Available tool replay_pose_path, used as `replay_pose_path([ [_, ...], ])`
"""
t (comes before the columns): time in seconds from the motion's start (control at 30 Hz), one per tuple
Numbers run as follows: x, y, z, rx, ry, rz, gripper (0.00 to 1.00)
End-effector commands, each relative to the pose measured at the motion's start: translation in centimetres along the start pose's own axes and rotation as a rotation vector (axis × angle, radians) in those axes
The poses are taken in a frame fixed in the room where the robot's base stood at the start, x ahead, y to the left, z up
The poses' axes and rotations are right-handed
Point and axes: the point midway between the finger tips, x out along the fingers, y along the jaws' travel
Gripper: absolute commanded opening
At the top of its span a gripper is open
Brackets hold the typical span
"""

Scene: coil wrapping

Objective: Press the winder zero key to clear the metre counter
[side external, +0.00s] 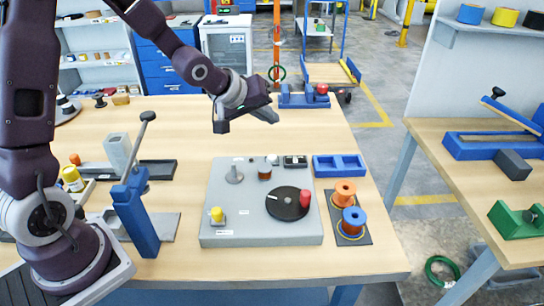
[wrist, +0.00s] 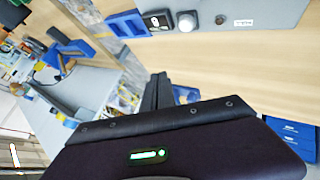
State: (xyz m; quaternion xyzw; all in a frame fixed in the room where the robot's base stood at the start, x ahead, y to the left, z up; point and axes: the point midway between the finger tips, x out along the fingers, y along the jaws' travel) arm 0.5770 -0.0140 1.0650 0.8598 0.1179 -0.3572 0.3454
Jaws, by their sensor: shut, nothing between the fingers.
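The grey winder plate (side external: 240,180) lies on the wooden table. At its back edge are a white domed button (side external: 272,159) and a small black box (side external: 295,161). In the wrist view the white dome (wrist: 187,21) sits beside the black box (wrist: 158,21). Which part is the zero key or the metre counter I cannot read. A yellow button (side external: 217,214) stands at the plate's front left. My gripper (side external: 274,119) is shut and empty, above the table behind the plate, touching nothing; its fingers (wrist: 157,80) show in the wrist view.
The plate also carries a black disc (side external: 287,204) with a red knob, a metal post (side external: 234,174) and a dark-and-orange cylinder (side external: 265,171). A blue tray (side external: 339,166) and two spools (side external: 344,192) stand right. A blue lever stand (side external: 137,210) rises left. Bare table lies behind the plate.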

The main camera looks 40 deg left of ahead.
Motion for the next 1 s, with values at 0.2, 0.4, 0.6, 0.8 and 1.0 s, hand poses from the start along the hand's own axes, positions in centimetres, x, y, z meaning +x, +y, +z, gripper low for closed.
replay_pose_path([
  [0.2, 2.0, -1.6, 1.6, 0.003, -0.004, -0.004, 0.0],
  [0.4, 4.1, -3.1, 3.1, 0.001, -0.004, -0.004, 0.0],
  [0.6, 5.4, -4.0, 4.0, 0.002, -0.003, -0.003, 0.0],
  [0.8, 5.8, -4.3, 4.3, 0.002, 0.0, -0.002, 0.0],
  [1.0, 5.8, -4.3, 4.2, 0.002, 0.0, -0.002, 0.0],
])
